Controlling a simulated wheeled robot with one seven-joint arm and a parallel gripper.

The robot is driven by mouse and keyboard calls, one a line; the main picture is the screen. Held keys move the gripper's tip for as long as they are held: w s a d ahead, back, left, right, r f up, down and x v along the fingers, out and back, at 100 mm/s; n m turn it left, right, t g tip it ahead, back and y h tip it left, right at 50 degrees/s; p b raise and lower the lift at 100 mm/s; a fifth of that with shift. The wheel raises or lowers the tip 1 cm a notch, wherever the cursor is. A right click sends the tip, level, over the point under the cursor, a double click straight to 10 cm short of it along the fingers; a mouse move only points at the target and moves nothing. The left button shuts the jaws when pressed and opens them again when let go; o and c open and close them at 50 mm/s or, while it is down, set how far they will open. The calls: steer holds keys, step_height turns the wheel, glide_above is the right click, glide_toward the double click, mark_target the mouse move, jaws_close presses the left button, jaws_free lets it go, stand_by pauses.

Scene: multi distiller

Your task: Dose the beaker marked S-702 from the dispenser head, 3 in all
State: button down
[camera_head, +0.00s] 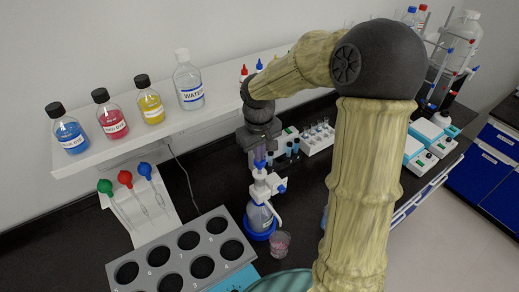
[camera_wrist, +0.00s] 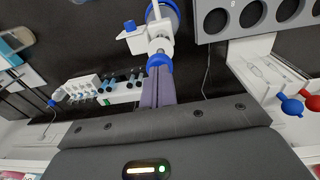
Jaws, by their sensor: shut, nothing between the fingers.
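The dispenser bottle (camera_head: 260,218) stands on the black bench in a blue base ring. Its white dispenser head (camera_head: 262,188) has a blue top and a side spout. In the wrist view the blue top (camera_wrist: 160,61) is right at my fingertips. My gripper (camera_head: 260,163) points down above the head, its two fingers shut together with nothing between them. The fingertips look in contact with the blue top or just above it; I cannot tell which. A small glass beaker (camera_head: 280,244) with pinkish contents stands at the front right of the bottle, below the spout side. Its marking is not readable.
A grey rack (camera_head: 215,224) with several round holes stands at the left of the bottle. Red, green and blue bulb pipettes (camera_head: 125,178) lie behind it. The white shelf (camera_head: 110,150) holds dye bottles and a water bottle (camera_head: 188,82). A vial rack (camera_head: 318,140) stands behind.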

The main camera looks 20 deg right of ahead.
steer(key=shift+f, duration=0.1)
step_height(320, 180, down, 3)
steer(key=shift+r+b, duration=0.1)
steer(key=shift+b, duration=1.1)
steer(key=shift+s, duration=0.2)
step_height(320, 180, up, 5)
steer(key=p, duration=0.4)
steer(key=shift+w+r+b, duration=0.1)
steer(key=shift+r+b, duration=0.05)
steer(key=shift+b, duration=0.15)
step_height(320, 180, up, 9)
steer(key=b, duration=0.2)
steer(key=shift+s+a+r, duration=0.15)
steer(key=shift+s+a, duration=0.05)
steer(key=shift+s, duration=0.1)
